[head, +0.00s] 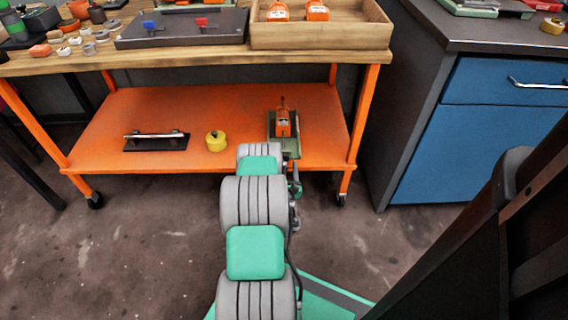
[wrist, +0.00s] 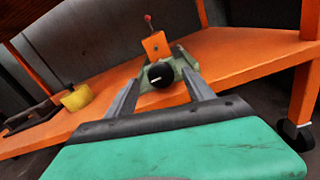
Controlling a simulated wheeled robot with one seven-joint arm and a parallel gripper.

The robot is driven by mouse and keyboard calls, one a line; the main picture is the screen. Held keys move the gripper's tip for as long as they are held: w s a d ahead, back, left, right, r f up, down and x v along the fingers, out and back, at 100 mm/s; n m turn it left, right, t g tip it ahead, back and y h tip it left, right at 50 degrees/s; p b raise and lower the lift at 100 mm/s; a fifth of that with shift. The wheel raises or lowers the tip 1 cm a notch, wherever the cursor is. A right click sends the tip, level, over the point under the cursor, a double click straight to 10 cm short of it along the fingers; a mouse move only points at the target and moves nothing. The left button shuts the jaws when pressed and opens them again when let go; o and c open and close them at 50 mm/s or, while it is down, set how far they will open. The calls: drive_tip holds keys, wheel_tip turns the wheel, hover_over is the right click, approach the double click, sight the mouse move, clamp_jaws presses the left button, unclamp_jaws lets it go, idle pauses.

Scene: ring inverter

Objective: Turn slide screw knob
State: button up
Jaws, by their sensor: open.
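The black round knob (wrist: 160,74) with a white mark faces me in the wrist view. It sits on the near end of a grey-green slide base (wrist: 188,62). An orange block (wrist: 155,45) with a red-tipped lever stands behind the knob. In the head view the orange block (head: 283,123) stands on the lower shelf, and my arm partly covers the slide's near end; I cannot make out the knob there. My gripper (wrist: 161,80) is open, with one finger on each side of the knob in the picture. I cannot tell whether the fingers touch it.
The orange lower shelf (head: 180,105) also holds a yellow round part (head: 216,141) and a black plate with a metal handle (head: 155,140). Table legs stand on both sides, and the wooden tabletop (head: 190,55) is overhead. A blue cabinet (head: 480,130) stands at right.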

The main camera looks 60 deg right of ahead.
sight(284, 157)
drive_tip(key=shift+x, duration=1.25)
clamp_jaws()
